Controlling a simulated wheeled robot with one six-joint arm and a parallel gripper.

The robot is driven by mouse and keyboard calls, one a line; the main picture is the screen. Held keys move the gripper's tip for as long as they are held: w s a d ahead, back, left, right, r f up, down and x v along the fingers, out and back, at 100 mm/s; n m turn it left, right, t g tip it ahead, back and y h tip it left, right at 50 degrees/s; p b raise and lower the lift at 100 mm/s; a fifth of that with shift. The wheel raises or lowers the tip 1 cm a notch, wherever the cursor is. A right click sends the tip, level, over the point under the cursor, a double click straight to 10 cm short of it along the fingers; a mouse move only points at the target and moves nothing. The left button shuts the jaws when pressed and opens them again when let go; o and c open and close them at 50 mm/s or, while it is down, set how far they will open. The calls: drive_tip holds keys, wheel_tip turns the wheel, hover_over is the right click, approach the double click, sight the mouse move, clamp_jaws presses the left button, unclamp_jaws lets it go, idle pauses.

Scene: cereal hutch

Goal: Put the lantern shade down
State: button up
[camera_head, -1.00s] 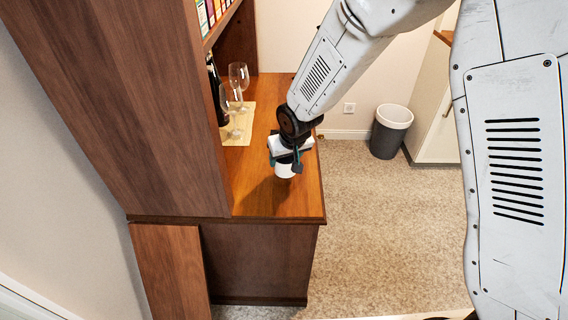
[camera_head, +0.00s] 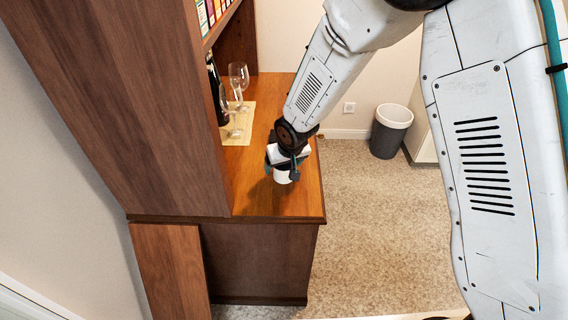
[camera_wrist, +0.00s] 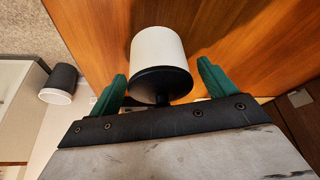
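The lantern shade is a white cylinder with a black round end and a short dark stem. In the head view the shade (camera_head: 282,177) is upright at the wooden counter, below my gripper (camera_head: 282,169). In the wrist view the shade (camera_wrist: 158,48) lies between the two green fingers of my gripper (camera_wrist: 162,76). The fingers are wide apart, one on each side of the black end, with clear space around the stem. The shade's underside is hidden, so its contact with the counter cannot be seen fully.
The wooden counter (camera_head: 258,199) is bare around the shade, and its right edge is close. Wine glasses (camera_head: 238,84) and a dark bottle (camera_head: 215,90) stand on a pale mat (camera_head: 240,137) further back. The tall hutch side (camera_head: 120,90) rises at left. A bin (camera_head: 389,132) stands on the floor.

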drive_tip(key=v, duration=1.2)
drive_tip(key=s+d+r+m+h, duration=0.1)
drive_tip(key=s+d+r+m, duration=0.1)
drive_tip(key=s+d+r, duration=1)
drive_tip(key=s+d+r+m+g, duration=0.1)
drive_tip(key=s+d+r, duration=0.1)
drive_tip(key=s+d, duration=0.3)
drive_tip(key=s+d+r+m+g, duration=0.1)
drive_tip(key=s+d, duration=0.5)
drive_tip(key=s, duration=0.8)
wheel_tip(320, 180, up, 2)
drive_tip(key=shift+d+r+g+h, duration=0.2)
drive_tip(key=shift+d+g+h, duration=0.15)
drive_tip(key=shift+g, duration=0.15)
drive_tip(key=shift+w, duration=0.1)
